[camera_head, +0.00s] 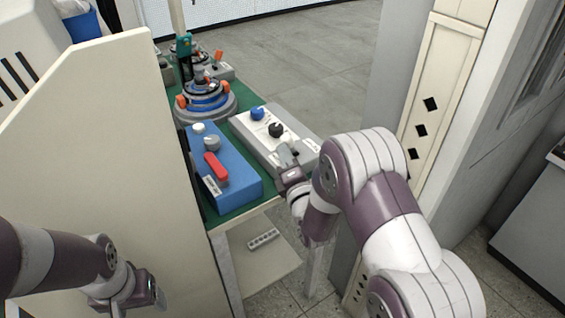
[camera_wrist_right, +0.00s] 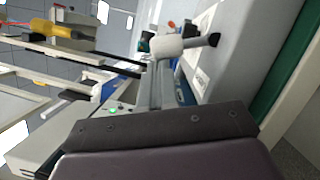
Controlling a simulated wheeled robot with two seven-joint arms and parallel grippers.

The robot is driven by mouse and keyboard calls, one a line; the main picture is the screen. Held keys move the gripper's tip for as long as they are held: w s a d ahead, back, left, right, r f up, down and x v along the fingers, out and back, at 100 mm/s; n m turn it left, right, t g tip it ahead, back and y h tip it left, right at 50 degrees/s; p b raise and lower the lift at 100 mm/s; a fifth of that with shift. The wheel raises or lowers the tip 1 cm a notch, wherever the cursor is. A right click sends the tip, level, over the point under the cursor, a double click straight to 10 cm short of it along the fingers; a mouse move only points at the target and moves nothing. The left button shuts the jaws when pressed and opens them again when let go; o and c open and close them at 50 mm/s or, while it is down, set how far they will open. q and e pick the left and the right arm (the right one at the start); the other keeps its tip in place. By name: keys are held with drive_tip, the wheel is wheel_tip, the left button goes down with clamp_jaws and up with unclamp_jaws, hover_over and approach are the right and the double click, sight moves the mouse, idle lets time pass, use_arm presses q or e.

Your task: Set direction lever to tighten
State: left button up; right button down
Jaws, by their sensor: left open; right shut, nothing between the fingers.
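A grey-white control box (camera_head: 255,140) on the green table carries a blue knob (camera_head: 257,113) and a black knob (camera_head: 276,129). A blue control box (camera_head: 235,188) beside it carries a white knob, a grey knob (camera_head: 211,143) and a red lever (camera_head: 216,166). I cannot tell which control is the direction lever. My right gripper (camera_head: 287,152) is shut and empty, over the near end of the grey-white box and covering part of it. In the right wrist view a white lever with a black tip (camera_wrist_right: 213,40) lies beyond the fingers. My left gripper (camera_head: 158,292) is open, low at the left.
A round blue-and-grey motor hub (camera_head: 205,98) with orange parts stands farther back on the table. A tall cream panel (camera_head: 110,140) borders the table on the left. A lower shelf (camera_head: 265,265) holds a small strip. Open floor lies beyond the table.

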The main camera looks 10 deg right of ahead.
drive_tip(key=shift+d+r+m, duration=0.2)
drive_tip(key=shift+r+m, duration=0.1)
drive_tip(key=shift+m, duration=0.3)
idle(0.3)
drive_tip(key=shift+w+d+r+m+g+p, duration=0.2)
drive_tip(key=shift+d+r+m+g+p, duration=0.25)
drive_tip(key=shift+m+p, duration=0.35)
drive_tip(key=m, duration=0.1)
drive_tip(key=d+r+m, duration=0.1)
drive_tip(key=shift+w+d+m+g+p, duration=0.15)
drive_tip(key=shift+w+m+g+p, duration=0.1)
drive_tip(key=shift+m+g+p, duration=0.15)
drive_tip(key=shift+w+d+r+m, duration=0.15)
drive_tip(key=shift+d+m, duration=0.25)
drive_tip(key=shift+m, duration=0.3)
drive_tip(key=shift+w+d+m+g, duration=0.2)
drive_tip(key=shift+d+m+g, duration=0.2)
drive_tip(key=shift+m, duration=0.2)
drive_tip(key=shift+w+d+m, duration=0.1)
drive_tip(key=shift+d+m, duration=0.2)
drive_tip(key=shift+d, duration=0.2)
drive_tip(key=shift+w+d, duration=0.1)
